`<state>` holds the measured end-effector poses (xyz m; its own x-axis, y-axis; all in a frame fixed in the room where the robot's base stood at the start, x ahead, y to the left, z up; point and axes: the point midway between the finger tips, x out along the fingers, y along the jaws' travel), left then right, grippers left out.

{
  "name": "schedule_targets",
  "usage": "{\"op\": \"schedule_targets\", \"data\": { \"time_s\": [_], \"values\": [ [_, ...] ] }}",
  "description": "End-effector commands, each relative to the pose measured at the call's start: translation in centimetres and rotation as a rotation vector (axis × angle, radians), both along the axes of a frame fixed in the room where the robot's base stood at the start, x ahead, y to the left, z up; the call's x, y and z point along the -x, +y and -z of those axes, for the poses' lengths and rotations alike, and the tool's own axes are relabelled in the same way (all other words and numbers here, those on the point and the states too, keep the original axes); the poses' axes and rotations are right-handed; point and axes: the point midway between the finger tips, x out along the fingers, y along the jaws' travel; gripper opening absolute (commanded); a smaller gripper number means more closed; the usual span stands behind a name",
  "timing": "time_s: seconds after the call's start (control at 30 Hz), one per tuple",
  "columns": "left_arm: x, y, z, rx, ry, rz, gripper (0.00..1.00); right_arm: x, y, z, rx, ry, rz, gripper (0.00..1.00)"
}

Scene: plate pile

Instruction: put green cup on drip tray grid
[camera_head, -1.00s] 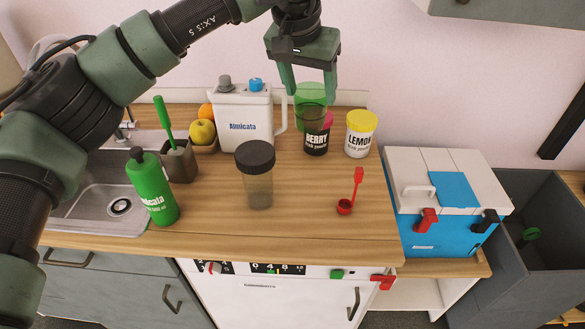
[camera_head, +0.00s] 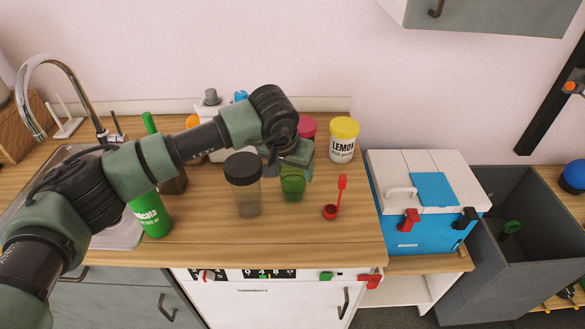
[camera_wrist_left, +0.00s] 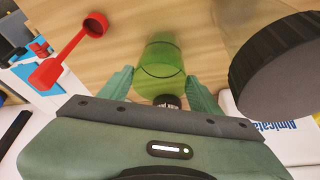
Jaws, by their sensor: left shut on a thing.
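The green cup (camera_head: 293,185) is translucent and sits between the fingers of my left gripper (camera_head: 286,168), just right of the dark-lidded jar (camera_head: 244,192). In the left wrist view the green cup (camera_wrist_left: 160,58) is between both fingertips of my left gripper (camera_wrist_left: 160,90), which is shut on it. The cup is low over the wooden counter; I cannot tell whether it touches. I cannot make out a drip tray grid in either view. My right gripper is not in view.
A red scoop (camera_head: 332,208) lies right of the cup. A lemon tub (camera_head: 343,139) and a pink-lidded tub (camera_head: 307,127) stand behind. A green bottle (camera_head: 152,213) stands at the left. The front counter is clear.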

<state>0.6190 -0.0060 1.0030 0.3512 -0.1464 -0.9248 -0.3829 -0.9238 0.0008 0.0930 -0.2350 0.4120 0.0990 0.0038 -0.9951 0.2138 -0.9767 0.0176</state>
Motion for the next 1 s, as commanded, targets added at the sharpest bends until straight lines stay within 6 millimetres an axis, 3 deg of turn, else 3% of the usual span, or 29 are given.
{"op": "schedule_targets", "data": {
  "time_s": [0.43,0.47,0.8,1.0],
  "values": [
    [0.0,-0.1,1.0,0.001,-0.003,0.001,0.04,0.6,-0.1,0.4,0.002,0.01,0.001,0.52],
    [0.0,-0.1,0.9,0.001,-0.002,0.001,0.71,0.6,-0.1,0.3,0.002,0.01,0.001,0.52],
    [0.0,0.0,0.7,0.001,-0.002,0.001,0.72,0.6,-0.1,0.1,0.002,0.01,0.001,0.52],
    [0.5,0.2,-1.0,0.002,-0.006,0.001,0.72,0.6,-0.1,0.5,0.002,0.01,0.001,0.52]
  ]
}}
